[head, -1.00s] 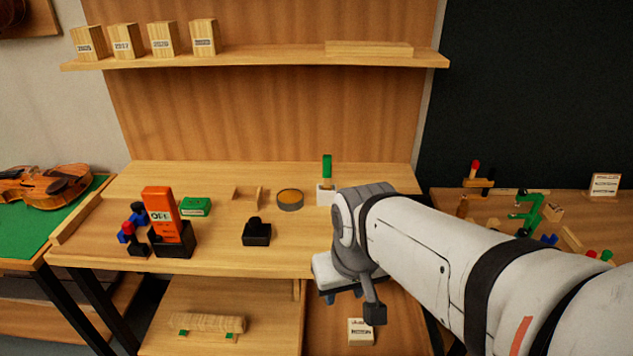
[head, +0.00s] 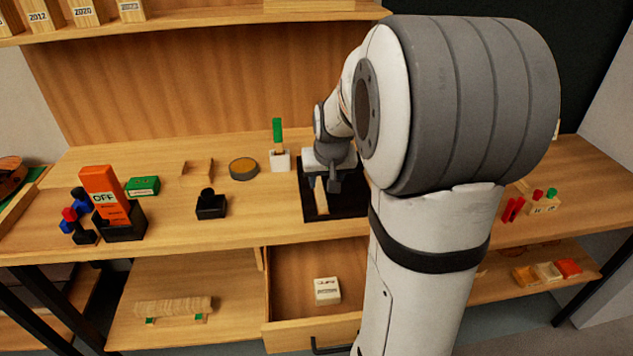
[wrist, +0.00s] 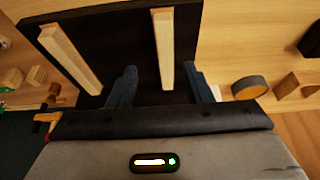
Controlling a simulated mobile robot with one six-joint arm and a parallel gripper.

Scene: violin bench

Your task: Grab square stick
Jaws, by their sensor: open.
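Two pale wooden sticks lie on a black tray (head: 349,207) on the bench. In the wrist view one stick (wrist: 163,48) lies between the open blue fingers of my gripper (wrist: 160,86), with gaps on both sides. The other stick (wrist: 69,55) lies to the left, outside the fingers. I cannot tell from their shape which one is the square stick. In the head view my gripper (head: 321,180) hangs over the tray, and part of one stick (head: 321,197) shows below it. My arm hides the right part of the tray.
A white holder with a green-handled tool (head: 279,158) stands left of the tray. A round tin (head: 243,169), a black stamp-like piece (head: 210,206) and an orange box (head: 104,197) stand further left. An open drawer (head: 290,337) holding a small labelled block (head: 327,291) is below the bench front.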

